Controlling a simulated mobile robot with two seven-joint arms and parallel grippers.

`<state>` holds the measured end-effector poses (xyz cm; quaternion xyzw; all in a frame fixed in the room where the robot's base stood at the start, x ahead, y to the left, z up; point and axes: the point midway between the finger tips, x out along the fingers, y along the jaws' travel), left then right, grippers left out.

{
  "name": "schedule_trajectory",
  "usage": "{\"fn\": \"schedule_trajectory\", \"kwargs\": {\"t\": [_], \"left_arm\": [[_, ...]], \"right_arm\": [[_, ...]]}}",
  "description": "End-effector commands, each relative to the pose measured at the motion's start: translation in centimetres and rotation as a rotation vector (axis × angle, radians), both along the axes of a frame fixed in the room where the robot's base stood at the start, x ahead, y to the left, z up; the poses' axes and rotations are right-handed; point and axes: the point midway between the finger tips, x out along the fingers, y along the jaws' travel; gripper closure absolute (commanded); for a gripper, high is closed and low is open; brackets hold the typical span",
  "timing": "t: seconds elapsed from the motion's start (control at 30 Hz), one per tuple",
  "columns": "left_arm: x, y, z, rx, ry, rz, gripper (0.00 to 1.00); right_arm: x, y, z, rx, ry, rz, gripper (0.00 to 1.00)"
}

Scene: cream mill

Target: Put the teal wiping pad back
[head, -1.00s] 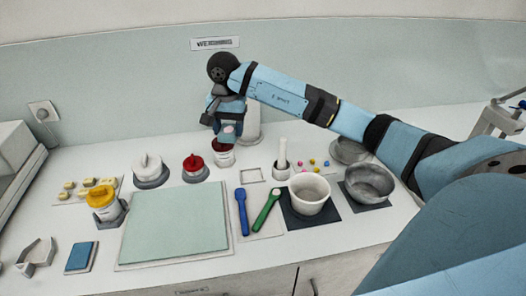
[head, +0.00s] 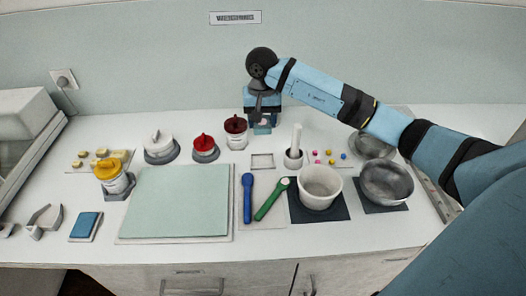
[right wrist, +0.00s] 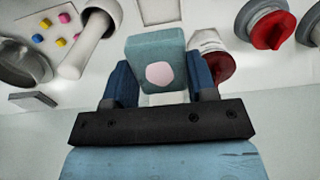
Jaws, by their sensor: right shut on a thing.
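The teal wiping pad (right wrist: 155,60) is a small teal block with a pale pink round spot on its face. My right gripper (right wrist: 158,82) is shut on it, with one dark blue finger on each side. In the head view my right gripper (head: 262,122) holds the pad (head: 262,129) near the back of the counter, just right of the jar with the dark red top (head: 236,133). I cannot tell the pad's exact height above the counter. My left gripper is not in view.
An empty square frame (head: 262,161) lies in front of the gripper. A mortar with a pestle (head: 293,158), a white pot (head: 320,187) and metal bowls (head: 386,183) stand to the right. A red-lidded jar (head: 205,149) and a pale green mat (head: 175,201) are left.

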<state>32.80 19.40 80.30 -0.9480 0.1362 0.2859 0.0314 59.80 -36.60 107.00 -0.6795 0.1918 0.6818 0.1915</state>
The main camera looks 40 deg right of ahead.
Motion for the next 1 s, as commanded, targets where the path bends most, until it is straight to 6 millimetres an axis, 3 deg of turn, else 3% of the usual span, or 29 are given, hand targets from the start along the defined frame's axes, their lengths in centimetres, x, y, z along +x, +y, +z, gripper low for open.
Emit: {"fn": "schedule_trajectory", "kwargs": {"t": [0.1,0.3,0.57,0.8,1.0], "left_arm": [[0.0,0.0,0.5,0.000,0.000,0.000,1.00],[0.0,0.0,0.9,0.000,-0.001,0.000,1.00],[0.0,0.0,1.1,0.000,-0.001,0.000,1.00],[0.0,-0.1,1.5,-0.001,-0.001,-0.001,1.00],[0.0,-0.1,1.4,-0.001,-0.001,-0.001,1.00]], "right_arm": [[-0.1,0.1,-3.3,0.002,0.006,-0.001,0.67],[-0.1,0.0,-7.1,0.001,0.002,-0.002,0.67],[-0.1,0.0,-9.1,0.001,0.002,-0.001,0.67],[0.0,0.0,-12.3,0.001,0.001,-0.002,0.67],[0.0,0.0,-12.4,0.000,-0.001,-0.001,0.67]]}}
